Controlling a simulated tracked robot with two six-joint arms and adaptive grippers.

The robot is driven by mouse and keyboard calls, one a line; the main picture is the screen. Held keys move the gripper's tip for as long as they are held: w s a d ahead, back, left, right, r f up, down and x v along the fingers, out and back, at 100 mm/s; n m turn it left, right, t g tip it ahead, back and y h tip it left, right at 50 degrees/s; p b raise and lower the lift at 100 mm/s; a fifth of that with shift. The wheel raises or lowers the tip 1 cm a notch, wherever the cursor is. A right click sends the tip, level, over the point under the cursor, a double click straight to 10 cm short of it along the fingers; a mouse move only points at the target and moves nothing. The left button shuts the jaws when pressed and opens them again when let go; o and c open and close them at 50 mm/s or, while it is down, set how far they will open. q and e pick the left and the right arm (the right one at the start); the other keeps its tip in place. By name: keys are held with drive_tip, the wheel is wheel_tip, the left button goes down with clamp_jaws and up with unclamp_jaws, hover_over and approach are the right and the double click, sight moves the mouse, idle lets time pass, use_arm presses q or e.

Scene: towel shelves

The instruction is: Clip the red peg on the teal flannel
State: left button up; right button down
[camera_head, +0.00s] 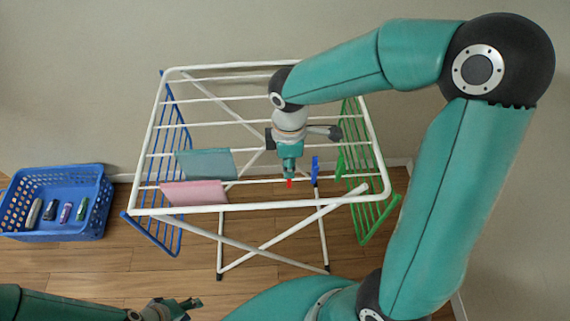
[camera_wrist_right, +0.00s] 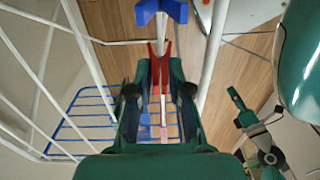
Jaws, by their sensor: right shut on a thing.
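The teal flannel (camera_head: 207,163) hangs over a rail of the white drying rack, left of centre. My right gripper (camera_head: 289,176) points down over the rack's front rails, right of the flannel and apart from it. It is shut on the red peg (camera_head: 289,184), whose tip shows below the fingers. In the right wrist view the red peg (camera_wrist_right: 153,58) sits between the fingertips (camera_wrist_right: 160,72), with a white rail in line with it. I cannot tell whether the peg still grips that rail. My left gripper (camera_head: 180,307) is low at the bottom left, away from the rack; its opening is unclear.
A pink flannel (camera_head: 194,192) hangs in front of the teal one. A blue peg (camera_head: 315,168) and a green peg (camera_head: 339,164) are to the right of my right gripper. A blue basket (camera_head: 20,225) with several small items stands on the floor at the left.

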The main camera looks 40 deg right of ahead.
idle(0.3)
drive_tip(key=shift+r+p, duration=0.65)
drive_tip(key=shift+r, duration=0.2)
drive_tip(key=shift+s+r+p, duration=0.1)
drive_tip(key=shift+r+p, duration=2.15)
drive_tip(key=shift+r, duration=0.45)
